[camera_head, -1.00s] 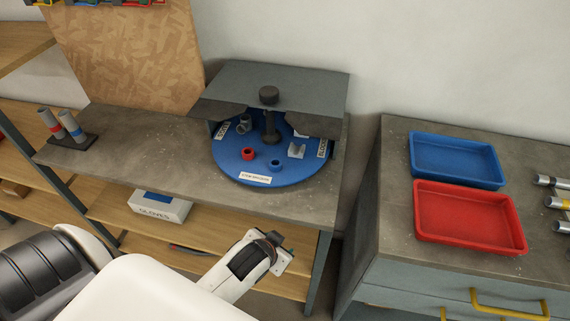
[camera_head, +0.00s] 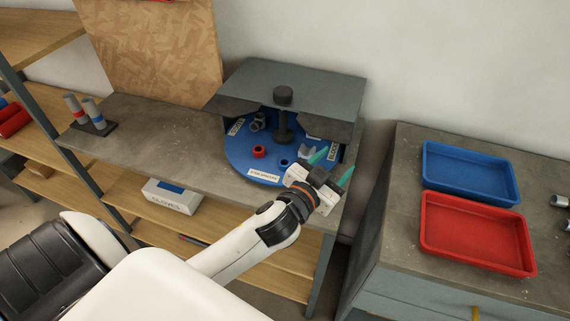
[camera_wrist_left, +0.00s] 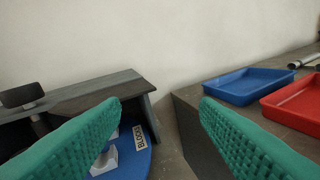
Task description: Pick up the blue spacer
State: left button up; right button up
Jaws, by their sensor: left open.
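The blue spacer (camera_head: 284,162) is a small dark blue ring on the blue turntable (camera_head: 236,160), near its front edge. It blends with the blue surface. My left gripper (camera_head: 332,166) is open, with green fingers spread, over the turntable's front right edge. It is to the right of the blue spacer and apart from it. In the left wrist view the open fingers (camera_wrist_left: 160,108) have nothing between them but wall and bench edge, and I cannot make out the spacer there. My right gripper is not in view.
A red spacer (camera_head: 259,152) and grey blocks (camera_head: 308,152) share the turntable. A grey cover (camera_head: 310,92) with a dark knob (camera_head: 283,95) overhangs its back. A blue tray (camera_head: 470,172) and a red tray (camera_head: 477,232) lie on the right bench. The left bench top is mostly clear.

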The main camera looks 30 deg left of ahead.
pick_arm(q)
jog(key=w+d+r+m+t+h, duration=0.3)
jog(key=d+r+m+h, duration=0.35)
jog(key=r, duration=0.25)
notch_tip(320, 180, up, 2)
jog(key=d+m+g+h, duration=0.3)
jog(key=m+h, duration=0.1)
jog(key=h, duration=0.2)
jog(key=m+g+y, duration=0.8)
jog(key=g+y, duration=0.6)
jog(key=g, duration=0.3)
send_over(285, 162)
notch_tip(285, 162, down, 9)
jog(key=shift+n, duration=0.25)
jog(key=f+p, duration=0.1)
jog(key=f, duration=0.2)
jog(key=f+p, duration=0.1)
jog(key=f, duration=0.1)
jog(key=shift+s+f, duration=0.2)
jog(key=shift+f, duration=0.2)
notch_tip(285, 162, down, 5)
jog(key=p, duration=0.2)
jog(key=shift+w+p, duration=0.15)
jog(key=shift+p, duration=0.15)
jog(key=shift+f, duration=0.25)
jog(key=c, duration=1.1)
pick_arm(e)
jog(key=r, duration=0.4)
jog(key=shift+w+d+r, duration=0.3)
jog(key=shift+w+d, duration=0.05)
